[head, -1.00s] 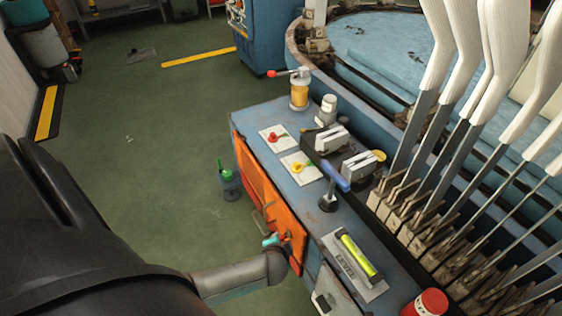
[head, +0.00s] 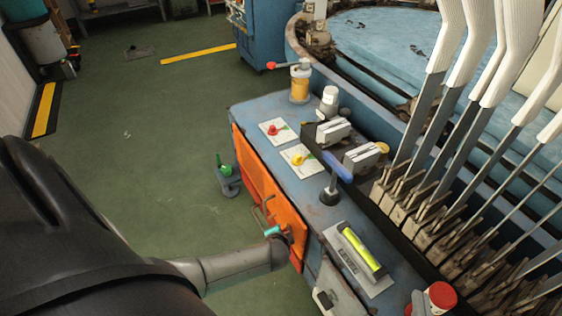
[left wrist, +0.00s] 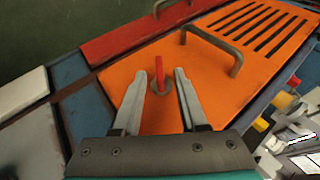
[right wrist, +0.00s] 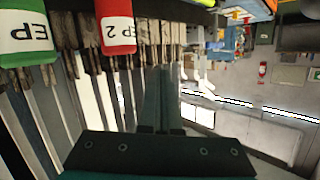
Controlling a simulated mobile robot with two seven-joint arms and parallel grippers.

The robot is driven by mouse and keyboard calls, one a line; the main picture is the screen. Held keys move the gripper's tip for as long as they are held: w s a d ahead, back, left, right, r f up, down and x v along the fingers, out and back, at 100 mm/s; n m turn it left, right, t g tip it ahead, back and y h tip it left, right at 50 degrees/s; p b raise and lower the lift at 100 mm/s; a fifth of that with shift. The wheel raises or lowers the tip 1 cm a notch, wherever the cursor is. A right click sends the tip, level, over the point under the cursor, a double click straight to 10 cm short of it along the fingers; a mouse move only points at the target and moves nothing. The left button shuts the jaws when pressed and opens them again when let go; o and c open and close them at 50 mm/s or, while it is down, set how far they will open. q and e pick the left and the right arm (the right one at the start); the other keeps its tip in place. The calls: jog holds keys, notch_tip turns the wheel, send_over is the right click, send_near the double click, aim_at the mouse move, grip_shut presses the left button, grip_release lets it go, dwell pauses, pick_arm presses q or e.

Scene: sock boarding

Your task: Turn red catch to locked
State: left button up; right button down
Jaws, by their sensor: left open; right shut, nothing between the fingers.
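A red catch (left wrist: 159,72) stands out from the orange door panel (left wrist: 120,85) on a round grey boss, its bar upright in the left wrist view. My left gripper (left wrist: 161,76) is open, with one finger on each side of the catch and a gap to both. In the head view the left gripper (head: 274,232) is at the front of the orange panel (head: 270,195) and hides the catch. My right gripper (right wrist: 158,75) is shut and empty in the right wrist view, away from the catch. No locked mark is readable.
A dark handle (left wrist: 215,48) is beside the catch. On the blue bench top (head: 262,112) are a red knob (head: 272,130), a yellow knob (head: 299,158) and a level (head: 362,255). A red can (right wrist: 116,27) and a green can (right wrist: 25,40) show in the right wrist view.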

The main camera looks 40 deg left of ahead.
pick_arm(q)
jog(key=shift+w+a+f+b, duration=0.2)
jog(key=shift+w+f+b, duration=0.1)
jog(key=shift+f, duration=0.1)
pick_arm(e)
jog(key=shift+s+a+r+t+y, duration=0.3)
jog(key=shift+a+r+t, duration=0.15)
jog(key=shift+t, duration=0.25)
pick_arm(q)
grip_shut()
